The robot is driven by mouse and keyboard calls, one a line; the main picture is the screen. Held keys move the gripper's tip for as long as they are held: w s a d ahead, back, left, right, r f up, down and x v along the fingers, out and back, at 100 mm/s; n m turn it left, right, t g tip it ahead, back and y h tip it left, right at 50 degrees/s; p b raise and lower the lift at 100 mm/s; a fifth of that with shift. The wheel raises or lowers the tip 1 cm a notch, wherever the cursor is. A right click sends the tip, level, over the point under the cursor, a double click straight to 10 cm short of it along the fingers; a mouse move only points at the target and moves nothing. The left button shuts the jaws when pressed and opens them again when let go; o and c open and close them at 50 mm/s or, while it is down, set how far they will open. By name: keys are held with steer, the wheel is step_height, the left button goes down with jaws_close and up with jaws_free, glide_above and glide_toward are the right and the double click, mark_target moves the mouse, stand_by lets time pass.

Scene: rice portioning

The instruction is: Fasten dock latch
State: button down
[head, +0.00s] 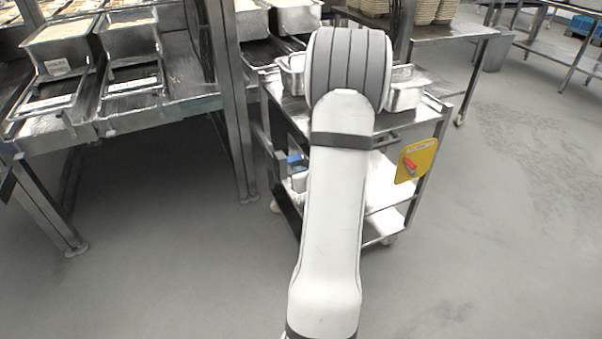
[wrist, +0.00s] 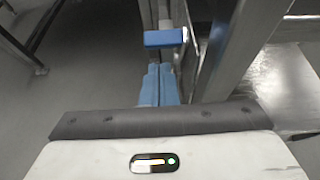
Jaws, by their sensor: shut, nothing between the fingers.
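My gripper (wrist: 159,84) shows in the wrist view as two blue fingers side by side, shut and empty. Just beyond the fingertips a blue bar (wrist: 163,38) lies crosswise beside a metal post; it looks like the latch handle. A small gap seems to separate the fingertips and the bar. Whether the latch is fastened I cannot tell. In the head view my arm hides most of the gripper area. A small blue patch (head: 295,160) shows at the cart's left side; I cannot tell whether it is finger or handle.
The steel cart (head: 435,108) stands behind my arm, with pans (head: 405,95) on top. A yellow plate (head: 424,155) with a red handle hangs on its right side. A steel counter (head: 190,60) with food pans is at left. The floor at right is clear.

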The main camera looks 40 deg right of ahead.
steer(key=p+v, duration=0.1)
steer(key=v, duration=1)
steer(key=shift+a+r, duration=0.1)
steer(key=w+a+r+n+g+y, duration=0.2)
steer(key=a+n+y, duration=0.3)
steer(key=a+n, duration=0.45)
steer(key=w+a+r+n+g+y, duration=0.15)
steer(key=a+n+y, duration=0.45)
steer(key=a, duration=0.7)
steer(key=s+a+r+n+g, duration=0.1)
steer(key=s+a+n+g, duration=0.5)
steer(key=a+n, duration=0.45)
steer(key=s+d+r+n+g+h, duration=0.1)
steer(key=s+n+h, duration=0.4)
steer(key=n, duration=0.8)
steer(key=shift+d+r+g+h, duration=0.35)
steer(key=shift+d+r+h, duration=0.2)
steer(key=shift+r+h, duration=0.5)
